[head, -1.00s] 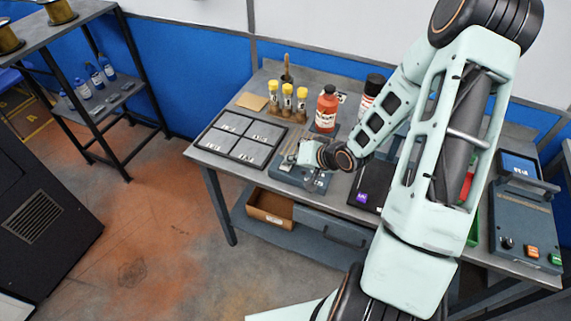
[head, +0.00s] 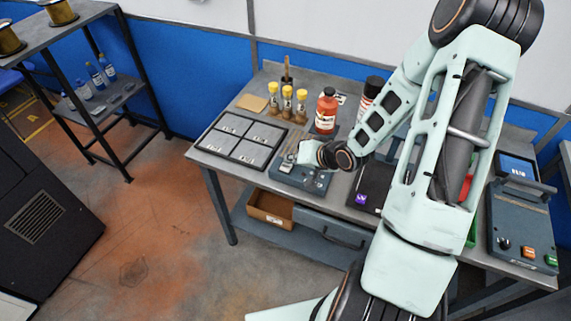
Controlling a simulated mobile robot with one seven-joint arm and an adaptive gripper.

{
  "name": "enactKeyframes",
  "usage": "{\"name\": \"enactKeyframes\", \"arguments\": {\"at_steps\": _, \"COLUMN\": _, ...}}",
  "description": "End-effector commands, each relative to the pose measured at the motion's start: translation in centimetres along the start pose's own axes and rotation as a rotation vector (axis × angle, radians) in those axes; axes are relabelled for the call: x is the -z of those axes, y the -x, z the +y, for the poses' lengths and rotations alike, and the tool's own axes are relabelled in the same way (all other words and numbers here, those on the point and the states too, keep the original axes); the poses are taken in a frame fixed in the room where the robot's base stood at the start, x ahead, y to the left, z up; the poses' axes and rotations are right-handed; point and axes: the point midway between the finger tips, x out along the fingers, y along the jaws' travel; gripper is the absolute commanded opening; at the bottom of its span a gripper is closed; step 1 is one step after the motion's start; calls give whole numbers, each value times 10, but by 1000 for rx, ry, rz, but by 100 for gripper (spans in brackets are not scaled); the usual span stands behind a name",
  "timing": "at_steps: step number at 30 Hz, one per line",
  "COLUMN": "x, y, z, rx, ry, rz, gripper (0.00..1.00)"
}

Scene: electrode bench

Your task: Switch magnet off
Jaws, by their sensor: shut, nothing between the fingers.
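The magnet unit appears to be the low blue-grey block (head: 287,174) at the front of the bench, right of the grey tray. Small controls show on its right part, but they are too small to read.
A four-section tray (head: 237,139) lies left. Yellow-capped vials (head: 287,100) and a red bottle (head: 326,110) stand behind. A black box (head: 370,186) lies right of the block. A control unit (head: 521,220) with colored buttons is at far right. A shelf rack (head: 100,90) stands left.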

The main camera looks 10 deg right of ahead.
Motion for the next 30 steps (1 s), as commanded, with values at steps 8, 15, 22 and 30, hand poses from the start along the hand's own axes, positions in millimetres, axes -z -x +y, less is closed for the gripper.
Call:
{"name": "enactKeyframes", "arguments": {"at_steps": 8, "x": 16, "y": 22, "z": -16, "rx": 0, "ry": 0, "rz": 0, "gripper": 0}}
{"name": "enactKeyframes", "arguments": {"at_steps": 15, "x": 28, "y": 38, "z": -28, "rx": 1, "ry": -1, "rz": 0, "gripper": 0}}
{"name": "enactKeyframes", "arguments": {"at_steps": 22, "x": 29, "y": 39, "z": -29, "rx": 0, "ry": 0, "rz": 0, "gripper": 0}}
{"name": "enactKeyframes", "arguments": {"at_steps": 30, "x": 29, "y": 39, "z": -29, "rx": 0, "ry": 0, "rz": 0, "gripper": 0}}
